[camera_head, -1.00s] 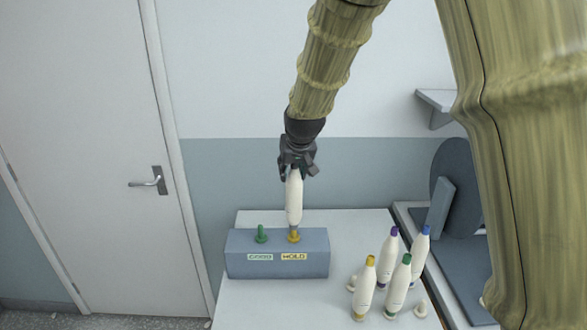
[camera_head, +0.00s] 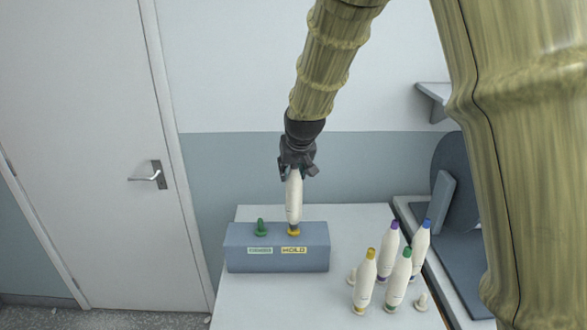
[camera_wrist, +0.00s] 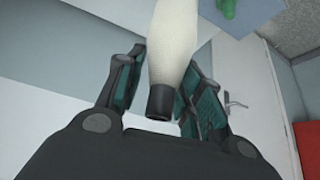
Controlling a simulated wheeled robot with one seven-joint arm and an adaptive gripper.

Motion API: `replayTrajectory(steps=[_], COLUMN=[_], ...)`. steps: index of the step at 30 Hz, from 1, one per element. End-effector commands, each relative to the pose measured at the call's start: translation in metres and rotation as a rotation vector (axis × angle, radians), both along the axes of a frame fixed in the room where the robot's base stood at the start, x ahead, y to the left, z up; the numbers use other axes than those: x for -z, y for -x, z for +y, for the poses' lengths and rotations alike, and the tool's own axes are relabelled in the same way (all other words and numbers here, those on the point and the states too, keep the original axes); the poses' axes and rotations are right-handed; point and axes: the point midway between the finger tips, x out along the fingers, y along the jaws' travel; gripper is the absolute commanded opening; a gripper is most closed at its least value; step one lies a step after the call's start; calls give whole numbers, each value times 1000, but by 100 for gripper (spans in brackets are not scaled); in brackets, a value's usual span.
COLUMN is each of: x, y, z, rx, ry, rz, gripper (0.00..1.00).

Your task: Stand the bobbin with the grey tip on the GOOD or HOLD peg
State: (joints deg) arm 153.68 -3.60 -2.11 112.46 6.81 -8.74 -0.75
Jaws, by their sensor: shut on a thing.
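My gripper (camera_head: 298,172) is shut on the upper end of a cream bobbin (camera_head: 294,200). In the wrist view, the held bobbin (camera_wrist: 172,50) shows a dark grey tip (camera_wrist: 160,102) between the fingers. The bobbin hangs upright over the yellow HOLD peg (camera_head: 294,232). Only the peg's yellow base shows; its upper part is hidden by or inside the bobbin. I cannot tell whether the bobbin rests fully on the base. The green GOOD peg (camera_head: 261,228) stands bare to the left. Both pegs are on a blue-grey block (camera_head: 240,262).
Several bobbins stand at the right of the white table (camera_head: 340,217), with yellow (camera_head: 371,254), green (camera_head: 407,252), purple (camera_head: 394,225) and blue tips (camera_head: 427,223). A small empty-looking peg (camera_head: 421,302) is beside them. Bare table lies between them and the block.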

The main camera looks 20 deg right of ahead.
Motion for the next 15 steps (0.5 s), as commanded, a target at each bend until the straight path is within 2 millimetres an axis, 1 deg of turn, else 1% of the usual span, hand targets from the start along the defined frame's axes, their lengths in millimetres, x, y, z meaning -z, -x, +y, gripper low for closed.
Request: replayTrajectory(steps=[15], x=[12], y=[0], z=[0], rx=[0], ry=[0], rz=[0], gripper=[0])
